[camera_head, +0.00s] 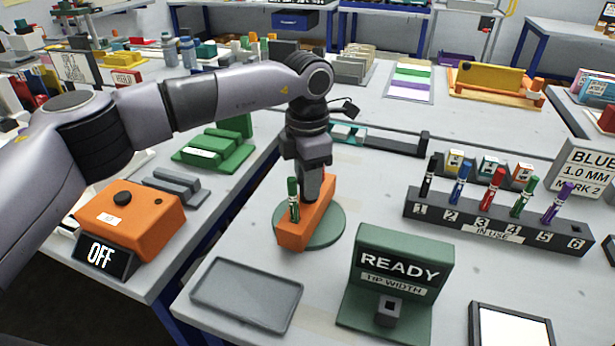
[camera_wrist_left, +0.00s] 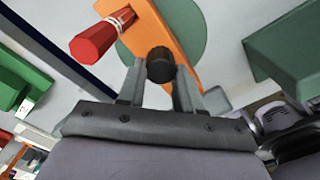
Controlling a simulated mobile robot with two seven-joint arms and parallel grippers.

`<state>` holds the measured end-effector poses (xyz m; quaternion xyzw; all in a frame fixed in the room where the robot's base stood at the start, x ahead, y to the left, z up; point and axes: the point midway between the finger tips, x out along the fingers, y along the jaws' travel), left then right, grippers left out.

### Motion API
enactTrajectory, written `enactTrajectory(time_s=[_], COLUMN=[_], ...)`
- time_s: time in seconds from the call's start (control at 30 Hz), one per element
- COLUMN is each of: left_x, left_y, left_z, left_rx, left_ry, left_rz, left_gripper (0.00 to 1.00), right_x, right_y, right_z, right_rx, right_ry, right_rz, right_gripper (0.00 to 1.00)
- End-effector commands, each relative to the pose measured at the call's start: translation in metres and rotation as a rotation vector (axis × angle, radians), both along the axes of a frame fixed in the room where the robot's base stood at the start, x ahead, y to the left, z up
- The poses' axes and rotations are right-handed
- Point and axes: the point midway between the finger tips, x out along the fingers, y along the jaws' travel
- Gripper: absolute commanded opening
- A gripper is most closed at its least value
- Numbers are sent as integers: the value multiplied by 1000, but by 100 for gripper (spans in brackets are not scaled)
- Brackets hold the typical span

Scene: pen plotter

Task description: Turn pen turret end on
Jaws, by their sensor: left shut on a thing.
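The pen turret is an orange block (camera_head: 291,234) on a round green disc (camera_head: 337,222), lying slantwise across it. A green pen (camera_head: 293,200) stands upright at the block's near left end. My left gripper (camera_head: 309,195) reaches down from above over the block's far part. In the left wrist view my left gripper (camera_wrist_left: 160,88) is shut on a black round knob (camera_wrist_left: 160,65) at the orange block (camera_wrist_left: 165,35). In the head view the gripper hides the knob. My right gripper is not in view.
A grey tray (camera_head: 246,294) and a green READY stand (camera_head: 405,254) stand in front of the turret. A black rack (camera_head: 497,222) with several coloured pens stands to the right. An orange box (camera_head: 130,218) with an OFF sign (camera_head: 103,256) is on the left table.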

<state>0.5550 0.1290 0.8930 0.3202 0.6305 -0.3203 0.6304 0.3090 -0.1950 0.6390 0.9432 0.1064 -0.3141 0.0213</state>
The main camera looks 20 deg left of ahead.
Motion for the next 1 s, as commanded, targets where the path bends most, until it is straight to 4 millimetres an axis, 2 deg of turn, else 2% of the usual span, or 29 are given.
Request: enactTrajectory(time_s=[0.8,0.83,0.9,1.0], left_x=[0,0,0,0], left_y=[1,1,1,1], left_z=[1,1,1,0], left_rx=[2,2,1,1], left_ry=[0,0,0,0], left_rz=[65,65,64,64], left_gripper=[0,41,60,60], right_x=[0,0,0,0], right_y=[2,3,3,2], right_z=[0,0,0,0], right_rx=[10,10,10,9], right_ry=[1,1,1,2], right_rz=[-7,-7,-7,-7], right_gripper=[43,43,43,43])
